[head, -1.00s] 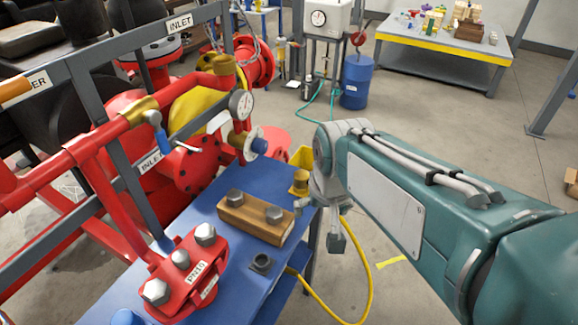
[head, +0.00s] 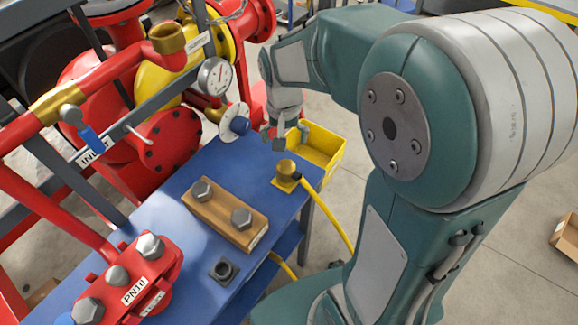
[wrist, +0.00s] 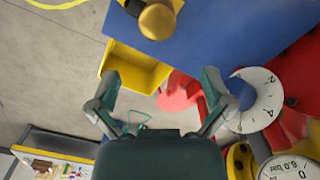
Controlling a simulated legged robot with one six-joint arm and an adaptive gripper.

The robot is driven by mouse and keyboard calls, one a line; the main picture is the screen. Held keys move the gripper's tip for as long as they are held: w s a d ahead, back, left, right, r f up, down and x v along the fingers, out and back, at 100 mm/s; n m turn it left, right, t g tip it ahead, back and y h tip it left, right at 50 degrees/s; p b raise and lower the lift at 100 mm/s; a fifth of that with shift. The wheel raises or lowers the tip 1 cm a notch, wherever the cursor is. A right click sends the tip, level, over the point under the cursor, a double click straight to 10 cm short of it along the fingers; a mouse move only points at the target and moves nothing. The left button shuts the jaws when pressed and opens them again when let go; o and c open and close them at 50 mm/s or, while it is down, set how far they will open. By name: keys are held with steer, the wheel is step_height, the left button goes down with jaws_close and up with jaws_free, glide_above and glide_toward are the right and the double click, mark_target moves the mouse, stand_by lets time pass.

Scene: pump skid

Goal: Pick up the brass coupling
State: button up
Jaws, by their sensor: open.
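The brass coupling (head: 286,169) sits upright on the far right corner of the blue bench (head: 262,165), with the yellow hose running from its base. The wrist view shows it as a round brass top (wrist: 157,21) at the upper edge, near the bench's edge. My gripper (head: 284,138) is open and empty, beyond the coupling in the head view and apart from it. In the wrist view, my gripper (wrist: 158,84) has its fingers spread wide, below the coupling in the picture, with the yellow bin between.
The yellow bin (head: 326,150) is beside the bench's far end. A wooden block with two bolts (head: 225,214) and a red flange (head: 126,280) are nearer on the bench.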

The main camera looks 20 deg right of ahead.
mark_target(288, 164)
steer(key=f, duration=0.2)
steer(key=a+f, duration=0.1)
steer(key=f, duration=0.1)
steer(key=shift+s+f, duration=0.1)
steer(key=shift+f, duration=0.25)
steer(key=f, duration=0.2)
steer(key=d+f, duration=0.1)
steer(key=f, duration=0.1)
steer(key=shift+s+d+f, duration=0.2)
steer(key=shift+a+f, duration=0.15)
steer(key=shift+f, duration=0.25)
steer(key=shift+a, duration=0.25)
steer(key=shift+c, duration=0.3)
steer(key=c, duration=0.5)
steer(key=shift+d, duration=0.2)
steer(key=c, duration=0.7)
